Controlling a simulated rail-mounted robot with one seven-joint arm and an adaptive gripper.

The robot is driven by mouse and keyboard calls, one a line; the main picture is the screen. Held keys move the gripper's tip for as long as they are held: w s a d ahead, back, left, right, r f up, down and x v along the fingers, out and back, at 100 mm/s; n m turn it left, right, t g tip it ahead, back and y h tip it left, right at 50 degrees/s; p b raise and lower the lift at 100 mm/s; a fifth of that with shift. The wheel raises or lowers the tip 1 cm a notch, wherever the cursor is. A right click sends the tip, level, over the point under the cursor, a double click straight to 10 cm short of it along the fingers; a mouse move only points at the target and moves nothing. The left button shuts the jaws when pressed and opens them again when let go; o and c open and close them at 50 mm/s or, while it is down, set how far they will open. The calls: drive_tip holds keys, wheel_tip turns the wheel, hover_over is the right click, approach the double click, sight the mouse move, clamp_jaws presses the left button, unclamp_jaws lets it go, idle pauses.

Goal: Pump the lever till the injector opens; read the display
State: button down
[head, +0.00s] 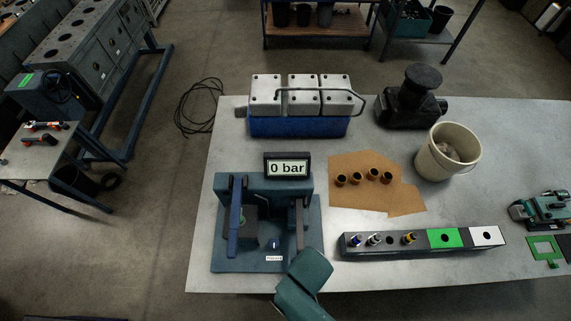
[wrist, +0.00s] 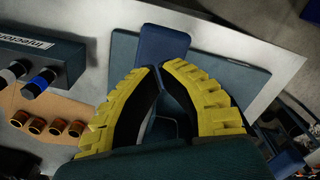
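The tester (head: 262,262) stands at the left of the bench. Its display (head: 287,167) reads "0 bar". A blue lever-like bar (head: 236,215) stands at its left side. My gripper (wrist: 155,68) shows in the wrist view with its yellow-ribbed fingers bowed and their tips nearly meeting. A blue bar end (wrist: 163,45) lies just beyond the tips; I cannot tell whether they touch it, and nothing shows held. In the head view my teal arm link is at the tester's front right, and the fingers are not clear. The injector on the tester is not clearly visible.
An injector rack (head: 420,250) with several injectors and green and white sections lies right of the tester, and also shows in the wrist view (wrist: 50,65). Behind are brown cups on cardboard (head: 405,198), a bucket (head: 433,165) and a blue engine block (head: 300,125).

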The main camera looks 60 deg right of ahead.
drive_tip(key=shift+f+b, duration=2.45)
drive_tip(key=shift+f, duration=2.55)
wheel_tip(320, 180, up, 6)
drive_tip(key=p, duration=0.6)
drive_tip(key=shift+f, duration=0.25)
drive_tip(key=shift+s+a+r, duration=0.1)
drive_tip(key=shift+r, duration=2.15)
drive_tip(key=shift+f, duration=0.1)
